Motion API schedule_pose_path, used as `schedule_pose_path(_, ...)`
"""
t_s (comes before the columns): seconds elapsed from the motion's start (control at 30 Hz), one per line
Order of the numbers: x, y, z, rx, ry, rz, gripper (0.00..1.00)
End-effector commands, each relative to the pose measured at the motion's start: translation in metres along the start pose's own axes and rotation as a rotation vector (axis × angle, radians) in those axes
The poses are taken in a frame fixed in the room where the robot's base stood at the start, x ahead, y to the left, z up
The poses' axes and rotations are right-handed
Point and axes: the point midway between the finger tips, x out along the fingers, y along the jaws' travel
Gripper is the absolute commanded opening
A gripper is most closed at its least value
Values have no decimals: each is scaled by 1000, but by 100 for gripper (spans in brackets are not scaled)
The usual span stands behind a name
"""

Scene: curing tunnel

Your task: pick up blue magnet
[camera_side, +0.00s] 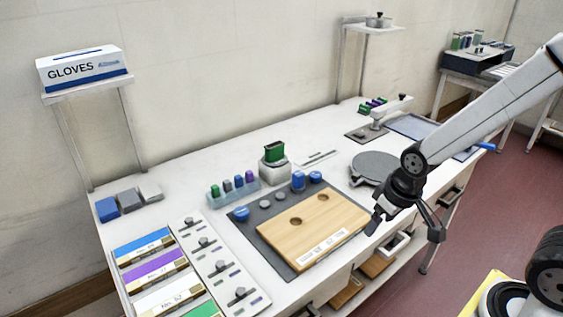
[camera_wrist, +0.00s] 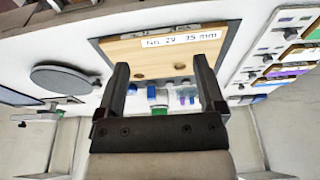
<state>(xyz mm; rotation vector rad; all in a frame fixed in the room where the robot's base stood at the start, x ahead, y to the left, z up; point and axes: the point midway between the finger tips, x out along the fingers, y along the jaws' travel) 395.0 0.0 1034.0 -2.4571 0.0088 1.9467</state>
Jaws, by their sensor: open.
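Blue pieces stand on the dark mat (camera_side: 240,225) around a wooden board (camera_side: 318,226) with two holes. A round blue one (camera_side: 241,214) is at the mat's left corner. A taller blue cylinder (camera_side: 298,180) and a round blue one (camera_side: 316,176) are at its back edge. I cannot tell which is the magnet. In the wrist view blue pieces show between the fingers, the cylinder (camera_wrist: 151,92) near the middle and a round one (camera_wrist: 133,89) left of it. My gripper (camera_side: 404,232) is open and empty at the board's right end, apart from the blue pieces; it also shows in the wrist view (camera_wrist: 162,68).
Small grey discs (camera_side: 265,204) lie behind the board. A rack of coloured vials (camera_side: 234,190) and a green-topped device (camera_side: 274,163) stand behind it. A grey round plate (camera_side: 376,167) is to the right. Coloured label strips (camera_side: 150,263) and a row of clips (camera_side: 212,258) lie left.

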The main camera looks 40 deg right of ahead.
Motion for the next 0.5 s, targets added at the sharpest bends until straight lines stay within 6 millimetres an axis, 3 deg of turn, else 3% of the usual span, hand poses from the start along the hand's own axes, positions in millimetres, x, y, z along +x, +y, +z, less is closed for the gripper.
schedule_pose_path(0.27, 4, 3, -38, 111, -16, 3, 88)
schedule_pose_path(0.5, 13, 8, -96, 300, -45, 12, 88)
